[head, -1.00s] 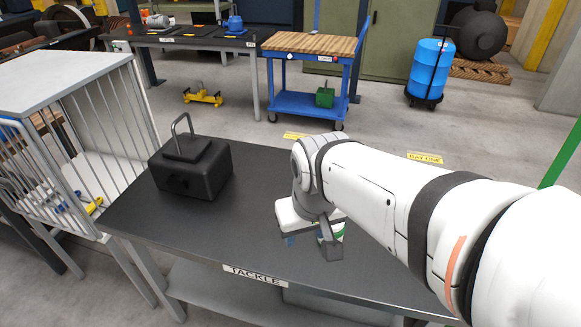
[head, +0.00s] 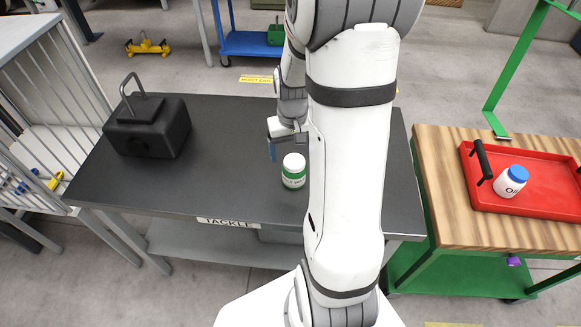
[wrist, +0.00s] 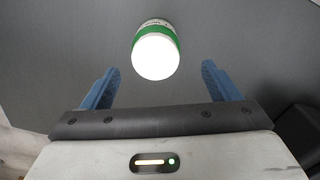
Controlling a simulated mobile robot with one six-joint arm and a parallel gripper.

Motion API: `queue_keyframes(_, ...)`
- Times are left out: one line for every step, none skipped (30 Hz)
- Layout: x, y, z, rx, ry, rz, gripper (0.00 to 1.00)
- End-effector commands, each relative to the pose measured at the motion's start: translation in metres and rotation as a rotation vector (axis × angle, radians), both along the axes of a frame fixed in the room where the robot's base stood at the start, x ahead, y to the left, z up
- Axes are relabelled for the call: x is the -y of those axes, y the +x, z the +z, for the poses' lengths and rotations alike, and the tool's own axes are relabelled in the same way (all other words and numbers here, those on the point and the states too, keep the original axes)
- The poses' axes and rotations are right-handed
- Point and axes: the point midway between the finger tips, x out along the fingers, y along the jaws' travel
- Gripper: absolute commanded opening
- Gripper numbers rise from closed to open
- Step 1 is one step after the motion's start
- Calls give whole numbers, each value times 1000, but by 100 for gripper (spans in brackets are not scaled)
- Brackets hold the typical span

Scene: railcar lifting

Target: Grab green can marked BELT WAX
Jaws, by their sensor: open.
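The can (head: 293,171), white-lidded with a green band and partly readable lettering, stands upright on the dark TACKLE table (head: 225,165). In the wrist view the same can (wrist: 155,52) is seen from above, its white lid roughly centred just past the fingertips. My gripper (head: 272,150) is above the table, a little behind and left of the can in the head view. Its blue fingers are spread with nothing between them, as the wrist view of my gripper (wrist: 160,76) shows. My arm hides part of the table right of the can.
A black block with a handle (head: 148,125) stands at the table's left. A barred cage (head: 50,90) is beyond the left edge. At right, a wooden-topped green cart (head: 440,185) carries a red tray (head: 545,200) with a blue-capped white bottle (head: 511,182). The table's middle is clear.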

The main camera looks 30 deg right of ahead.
Motion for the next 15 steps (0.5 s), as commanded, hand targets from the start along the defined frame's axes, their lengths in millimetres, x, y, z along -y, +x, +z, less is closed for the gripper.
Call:
queue_keyframes(0,-1,-6,-4,1,0,83)
queue_keyframes(0,-1,-9,-4,1,0,83)
queue_keyframes(1,-1,-12,-2,0,-1,83)
queue_keyframes(1,-1,-15,-3,1,-1,83)
queue_keyframes(2,-2,-19,-3,1,-1,83)
queue_keyframes(3,-2,-24,-5,2,-1,83)
queue_keyframes(3,-2,-28,-5,2,-1,83)
queue_keyframes(4,-3,-33,-5,2,-1,83)
queue_keyframes(5,-3,-38,-5,2,-1,83)
queue_keyframes(5,-3,-43,-5,2,-1,83)
queue_keyframes(5,-3,-47,-5,2,0,83)
queue_keyframes(5,-3,-51,-3,1,0,83)
queue_keyframes(5,-3,-54,-3,1,0,83)
queue_keyframes(5,-3,-56,-3,1,0,83)
queue_keyframes(5,-2,-58,-1,0,0,83)
